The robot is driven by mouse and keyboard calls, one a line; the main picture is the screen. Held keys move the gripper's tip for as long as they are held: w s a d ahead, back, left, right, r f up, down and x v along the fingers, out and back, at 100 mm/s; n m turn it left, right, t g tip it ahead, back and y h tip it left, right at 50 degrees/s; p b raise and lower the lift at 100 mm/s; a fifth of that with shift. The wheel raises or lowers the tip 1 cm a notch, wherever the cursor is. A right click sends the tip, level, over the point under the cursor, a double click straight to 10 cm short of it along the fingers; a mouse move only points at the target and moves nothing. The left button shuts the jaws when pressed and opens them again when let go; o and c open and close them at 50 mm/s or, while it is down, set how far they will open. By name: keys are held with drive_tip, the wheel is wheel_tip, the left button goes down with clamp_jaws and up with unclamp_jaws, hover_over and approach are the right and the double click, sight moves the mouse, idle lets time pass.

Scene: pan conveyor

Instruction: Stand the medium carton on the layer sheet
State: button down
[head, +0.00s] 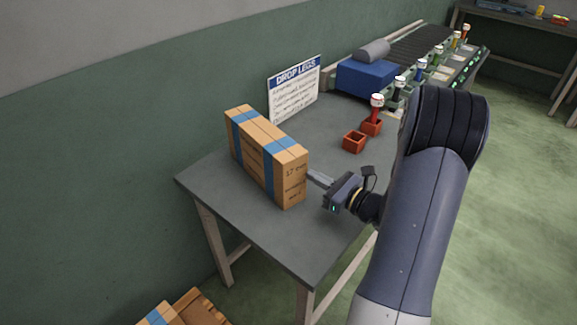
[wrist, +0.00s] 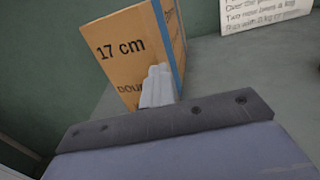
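A tall brown carton (head: 275,165) with blue tape bands stands on its narrow side on the grey table. Its near end carries the print "17 cm", also seen in the wrist view (wrist: 122,58). Whether it is the medium carton I cannot tell for sure. My gripper (head: 312,176) is at the right of that end, its fingers pointing at the carton. In the wrist view the fingers (wrist: 158,86) lie close together with nothing between them, in front of the carton; whether they touch it is unclear. I cannot make out a layer sheet.
The grey table (head: 250,235) has bare room before the carton. A sign (head: 295,88) stands behind it.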

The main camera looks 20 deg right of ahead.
drive_tip(key=shift+r, duration=0.1)
idle(0.4)
wheel_tip(320, 180, up, 10)
drive_tip(key=p, duration=0.1)
drive_tip(key=shift+p, duration=0.35)
drive_tip(key=c, duration=2.1)
unclamp_jaws()
drive_tip(key=o, duration=1.7)
drive_tip(key=shift+c, duration=0.2)
